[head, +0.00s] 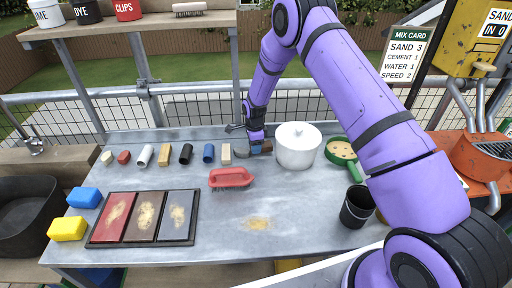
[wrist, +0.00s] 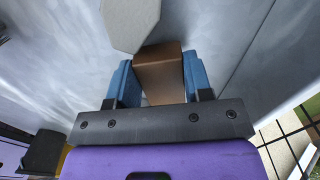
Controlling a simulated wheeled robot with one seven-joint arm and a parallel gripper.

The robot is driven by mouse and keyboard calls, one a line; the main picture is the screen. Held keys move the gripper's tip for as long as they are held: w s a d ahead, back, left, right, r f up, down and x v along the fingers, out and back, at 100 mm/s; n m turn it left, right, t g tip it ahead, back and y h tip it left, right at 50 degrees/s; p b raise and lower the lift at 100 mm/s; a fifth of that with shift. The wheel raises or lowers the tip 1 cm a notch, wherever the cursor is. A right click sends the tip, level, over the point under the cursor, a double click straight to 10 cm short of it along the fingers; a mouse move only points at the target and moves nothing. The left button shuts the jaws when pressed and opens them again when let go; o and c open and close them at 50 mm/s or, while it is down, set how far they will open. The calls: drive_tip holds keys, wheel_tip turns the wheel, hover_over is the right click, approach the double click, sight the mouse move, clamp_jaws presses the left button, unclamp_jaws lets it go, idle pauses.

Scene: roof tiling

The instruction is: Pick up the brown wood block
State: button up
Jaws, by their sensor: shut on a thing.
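The brown wood block (wrist: 158,72) sits between the two blue fingers of my gripper (wrist: 157,80) in the wrist view, with a finger against each side. In the head view my gripper (head: 257,147) is low at the back of the metal table, and a small part of the brown block (head: 267,147) shows beside the fingers. The gripper is shut on the block. Whether the block touches the table is hard to tell.
A white lidded pot (head: 297,150) stands close to the right of my gripper. A cream block (head: 226,154) is close on the left, in a row of several small pieces. A red brush (head: 231,178) lies in front. The table's front middle is mostly clear.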

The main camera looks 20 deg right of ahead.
wheel_tip(320, 180, up, 17)
drive_tip(key=shift+r, duration=0.2)
idle(0.4)
idle(1.1)
